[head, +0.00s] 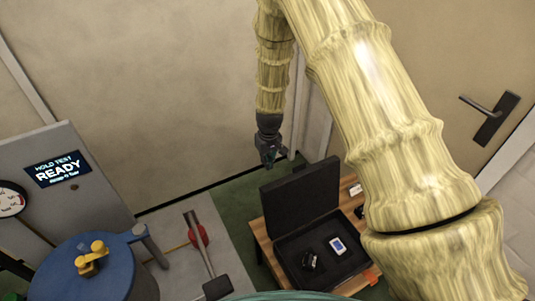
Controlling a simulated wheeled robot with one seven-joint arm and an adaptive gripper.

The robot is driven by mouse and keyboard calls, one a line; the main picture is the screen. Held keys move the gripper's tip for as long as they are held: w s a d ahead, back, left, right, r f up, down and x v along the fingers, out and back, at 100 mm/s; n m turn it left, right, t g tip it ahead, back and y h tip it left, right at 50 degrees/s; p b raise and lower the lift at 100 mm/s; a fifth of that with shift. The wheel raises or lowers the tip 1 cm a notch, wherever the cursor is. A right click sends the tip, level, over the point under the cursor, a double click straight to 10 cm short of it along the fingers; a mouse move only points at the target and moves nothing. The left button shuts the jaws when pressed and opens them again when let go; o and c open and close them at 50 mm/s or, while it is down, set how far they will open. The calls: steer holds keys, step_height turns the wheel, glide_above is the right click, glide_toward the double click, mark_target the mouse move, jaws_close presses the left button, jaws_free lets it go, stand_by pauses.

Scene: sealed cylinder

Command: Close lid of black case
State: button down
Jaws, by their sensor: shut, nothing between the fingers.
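The black case (315,262) rests on a small wooden table. Its lid (299,207) stands raised on the far side, tilted back from upright. Inside the case lie a white device with a blue screen (337,245) and a small dark item (310,260). My gripper (270,162) is shut and empty. In the picture it hangs above and behind the lid's upper left edge, and it appears apart from the lid. My own arm covers the right of the picture and hides part of the table.
A blue round lid (75,275) with a yellow knob sits at the lower left, beside a grey panel (65,190) reading "READY". A wall stands close behind; a door handle (490,117) is at right.

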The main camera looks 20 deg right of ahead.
steer(key=shift+s+d+f+p, duration=0.1)
steer(key=shift+s+f+p, duration=0.25)
steer(key=shift+s, duration=0.25)
steer(key=shift+s+d+f+p, duration=0.1)
steer(key=shift+s+f+p, duration=0.2)
steer(key=shift+s+p, duration=0.25)
steer(key=shift+s+d+f+p, duration=0.1)
steer(key=shift+s+f+p, duration=0.25)
steer(key=shift+s, duration=0.3)
steer(key=shift+r, duration=0.1)
